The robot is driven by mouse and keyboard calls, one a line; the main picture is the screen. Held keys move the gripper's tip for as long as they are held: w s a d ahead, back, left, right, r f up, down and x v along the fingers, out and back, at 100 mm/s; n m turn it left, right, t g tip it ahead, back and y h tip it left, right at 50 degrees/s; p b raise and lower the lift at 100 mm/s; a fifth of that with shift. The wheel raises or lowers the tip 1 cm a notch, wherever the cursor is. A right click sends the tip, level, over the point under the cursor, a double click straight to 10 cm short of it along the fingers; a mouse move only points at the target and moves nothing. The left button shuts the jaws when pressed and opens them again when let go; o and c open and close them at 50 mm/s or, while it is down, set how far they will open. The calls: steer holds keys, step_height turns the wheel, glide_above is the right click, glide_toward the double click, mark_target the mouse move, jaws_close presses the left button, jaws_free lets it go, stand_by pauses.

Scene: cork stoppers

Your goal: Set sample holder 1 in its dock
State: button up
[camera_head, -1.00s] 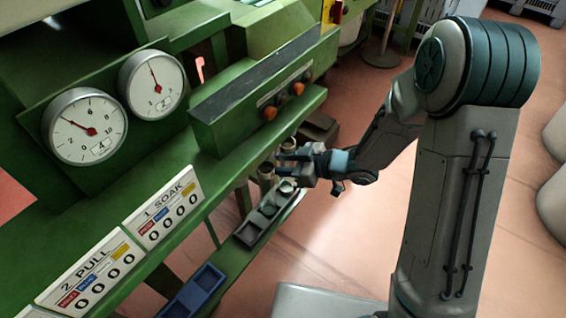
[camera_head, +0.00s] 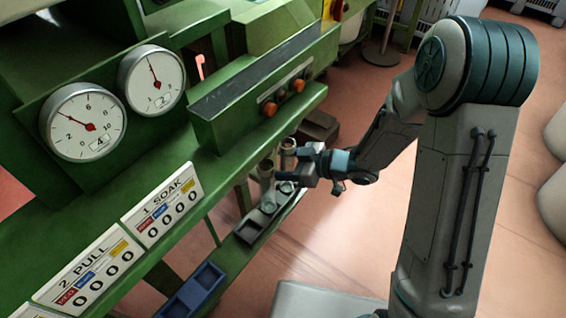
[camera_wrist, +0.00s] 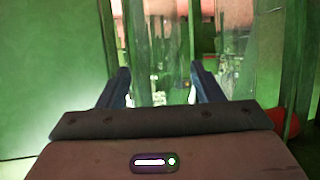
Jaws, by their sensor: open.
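My gripper (camera_head: 291,166) is open at the end of my arm, beside the green machine. In the wrist view its two dark fingers (camera_wrist: 163,84) stand apart, with a see-through, glass-like upright shape (camera_wrist: 160,50) ahead between them. In the head view a pale holder with a brownish top (camera_head: 266,168) stands just left of the fingertips, over the far part of a grey tray. A second brownish-topped piece (camera_head: 288,147) shows just behind the fingers. I cannot read which is sample holder 1.
A blue tray with recesses (camera_head: 196,289) lies nearer on the same low ledge. The green machine's shelf edge (camera_head: 232,165) overhangs on the left, with number boards (camera_head: 163,205) and gauges (camera_head: 152,80). Orange knobs (camera_head: 270,108) are above.

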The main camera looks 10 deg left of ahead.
steer(key=p+v, duration=0.4)
steer(key=v, duration=0.9)
steer(key=shift+d+p, duration=0.35)
steer(key=shift+p, duration=0.05)
steer(key=shift+r, duration=0.15)
steer(key=w+d+r+m+t+h+p, duration=0.2)
steer(key=w+d+r+t+h+p, duration=0.15)
steer(key=r, duration=0.25)
steer(key=w+d+r+m+t+h+p, duration=0.2)
steer(key=w+d+r+t+h+p, duration=0.1)
steer(key=w+r+p, duration=0.25)
steer(key=s+d+r+m+t+h+p, duration=0.1)
steer(key=d+r+m+h+p, duration=0.3)
steer(key=d+r+h+p, duration=0.55)
steer(key=s+d+r+m+g+p, duration=0.25)
steer(key=s+r+m, duration=0.35)
steer(key=r, duration=0.5)
steer(key=s+a+r+m+g+y+p, duration=0.2)
steer(key=s+r+p, duration=0.4)
steer(key=s, duration=0.8)
steer(key=shift+a+r+m+g+y, duration=0.3)
steer(key=shift+a+r+g, duration=0.6)
steer(key=shift+r, duration=0.3)
